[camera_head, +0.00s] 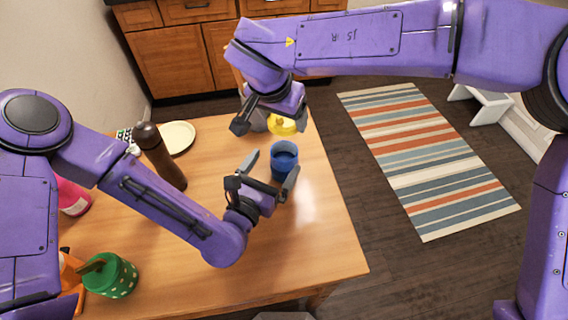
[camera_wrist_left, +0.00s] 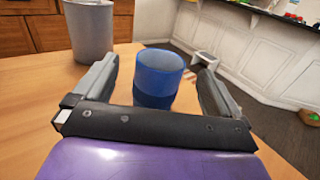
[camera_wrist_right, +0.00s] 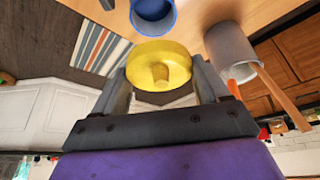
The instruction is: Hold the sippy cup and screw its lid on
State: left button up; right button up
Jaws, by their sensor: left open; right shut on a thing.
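The blue sippy cup (camera_head: 284,160) stands upright and open-topped on the table (camera_head: 320,240). My left gripper (camera_head: 271,172) is open, with one finger on each side of the cup; the left wrist view shows the cup (camera_wrist_left: 158,78) between the spread fingers, with gaps beside it. The yellow lid (camera_head: 283,125) is in my right gripper (camera_head: 262,120), above the table and behind the cup. In the right wrist view the lid (camera_wrist_right: 158,66), with its spout, is between the fingertips, and the cup's open rim (camera_wrist_right: 152,12) is beyond it, apart from the lid.
A brown bottle (camera_head: 160,158) and a cream plate (camera_head: 178,137) stand at the table's left. A green spotted container (camera_head: 112,276) is at the front left. A grey container (camera_wrist_left: 90,30) stands behind the cup, holding utensils (camera_wrist_right: 280,95). The table's front right is clear.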

aim_at(283, 135)
pick_arm(q)
notch_tip(283, 135, down, 4)
jog(key=shift+r, duration=0.1)
jog(key=shift+w+d+f, duration=0.15)
jog(key=shift+d+f, duration=0.05)
jog(key=shift+d, duration=0.05)
pick_arm(e)
jog(key=shift+s+r, duration=0.2)
jog(key=shift+s, duration=0.1)
pick_arm(q)
jog(key=x, duration=0.5)
jog(key=shift+w+d+f, duration=0.1)
jog(key=shift+w, duration=0.3)
pick_arm(e)
jog(key=shift+w+f, duration=0.15)
pick_arm(q)
jog(key=shift+w+d, duration=0.25)
jog(key=shift+w, duration=0.1)
jog(key=c, duration=1.5)
pick_arm(e)
jog(key=shift+s+f, duration=0.2)
jog(key=shift+f, duration=2.2)
jog(key=shift+f, duration=0.1)
jog(key=shift+f, duration=0.8)
